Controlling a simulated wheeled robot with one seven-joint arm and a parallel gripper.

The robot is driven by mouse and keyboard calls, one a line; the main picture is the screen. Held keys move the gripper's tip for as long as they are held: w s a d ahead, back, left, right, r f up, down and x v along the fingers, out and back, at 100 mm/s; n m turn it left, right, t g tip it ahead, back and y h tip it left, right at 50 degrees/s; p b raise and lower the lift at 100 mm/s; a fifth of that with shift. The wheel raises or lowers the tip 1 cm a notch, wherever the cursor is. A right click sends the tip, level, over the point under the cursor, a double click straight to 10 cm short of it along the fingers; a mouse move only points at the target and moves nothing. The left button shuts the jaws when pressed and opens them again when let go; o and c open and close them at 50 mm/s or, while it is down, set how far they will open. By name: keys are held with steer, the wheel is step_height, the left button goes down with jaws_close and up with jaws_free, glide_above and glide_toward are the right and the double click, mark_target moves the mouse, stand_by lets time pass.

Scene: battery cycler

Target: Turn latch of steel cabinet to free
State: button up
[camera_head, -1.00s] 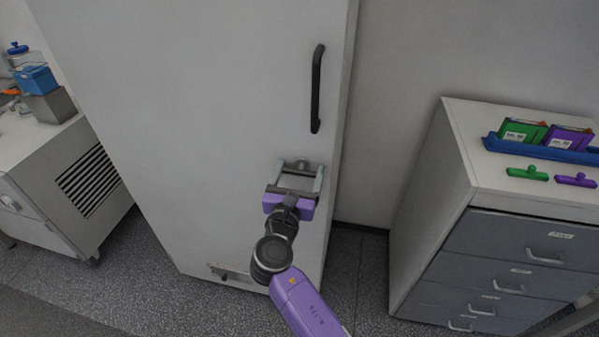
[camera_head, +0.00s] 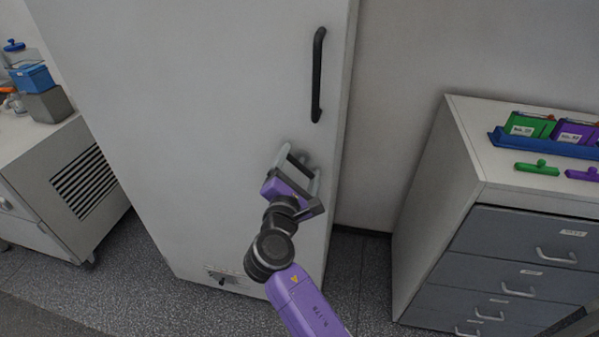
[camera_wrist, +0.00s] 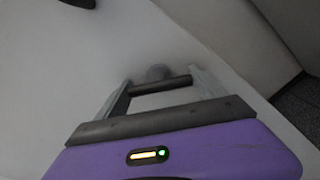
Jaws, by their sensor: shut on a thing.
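The steel cabinet (camera_head: 190,120) is the tall pale cabinet at the centre of the head view, with its door shut. Its latch is a short dark bar on a round hub, below the long black handle (camera_head: 318,75). In the wrist view the latch (camera_wrist: 162,86) lies across between my grey fingertips. My gripper (camera_head: 300,162), with its purple body, is shut on the latch and tilted in the head view. Its fingers partly hide the latch there. It also shows in the wrist view (camera_wrist: 160,88).
A grey drawer cabinet (camera_head: 424,215) stands on the right, with green and purple items and a blue tray (camera_head: 545,146) on top. A pale vented unit (camera_head: 30,165) stands on the left. Speckled floor shows between them.

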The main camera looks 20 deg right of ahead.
steer(key=m+b, duration=0.4)
steer(key=m, duration=0.2)
steer(key=shift+f+b, duration=0.2)
steer(key=shift+b, duration=0.2)
steer(key=shift+r+m+b, duration=0.15)
steer(key=shift+m+b, duration=0.95)
steer(key=shift+m, duration=0.6)
steer(key=o, duration=1.3)
steer(key=shift+o, duration=0.2)
steer(key=v, duration=0.7)
steer(key=shift+s+a, duration=0.2)
steer(key=shift+s, duration=0.15)
